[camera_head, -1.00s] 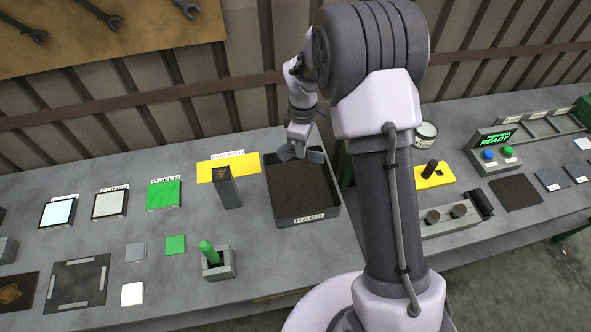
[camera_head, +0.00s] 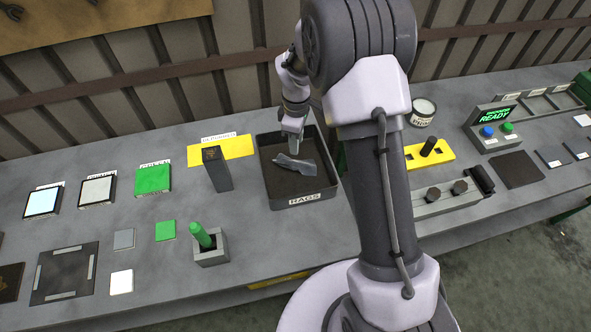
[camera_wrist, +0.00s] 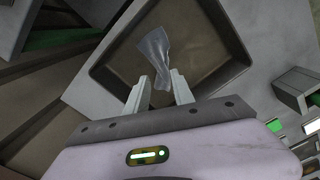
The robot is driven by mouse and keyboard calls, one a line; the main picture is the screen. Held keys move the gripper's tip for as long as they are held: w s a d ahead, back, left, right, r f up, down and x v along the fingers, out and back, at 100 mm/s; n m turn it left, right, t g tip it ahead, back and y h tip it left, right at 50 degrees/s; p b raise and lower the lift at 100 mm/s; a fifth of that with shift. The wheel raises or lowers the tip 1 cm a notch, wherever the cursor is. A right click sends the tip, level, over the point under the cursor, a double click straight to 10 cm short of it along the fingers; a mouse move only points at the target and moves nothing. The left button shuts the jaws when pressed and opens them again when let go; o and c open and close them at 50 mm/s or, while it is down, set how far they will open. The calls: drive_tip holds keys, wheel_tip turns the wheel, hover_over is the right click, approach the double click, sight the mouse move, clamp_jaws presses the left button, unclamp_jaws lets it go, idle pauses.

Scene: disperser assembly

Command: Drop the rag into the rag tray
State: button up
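The rag (camera_head: 304,167) is a crumpled grey cloth inside the dark rag tray (camera_head: 316,195), which is labelled RAGS. In the wrist view the rag (camera_wrist: 154,50) spreads beyond my fingertips, and its narrow end lies between them. My gripper (camera_head: 293,150) is low over the tray, just above the rag. In the wrist view the two fingers of my gripper (camera_wrist: 160,84) stand apart on either side of the rag, and it does not look pinched. Whether the rag lies fully on the tray floor is hard to tell.
A dark upright block (camera_head: 217,170) and a yellow label plate (camera_head: 232,148) stand left of the tray. A grey holder with a green peg (camera_head: 204,238) is at the front left. A round can (camera_head: 423,110) and a yellow fixture (camera_head: 430,155) are to the right, beyond my arm.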

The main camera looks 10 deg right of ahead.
drive_tip(key=o, duration=1.3)
wheel_tip(320, 180, up, 6)
drive_tip(key=p, duration=0.4)
drive_tip(key=shift+f, duration=0.25)
wheel_tip(320, 180, up, 18)
drive_tip(key=p, duration=0.4)
drive_tip(key=shift+f, duration=0.25)
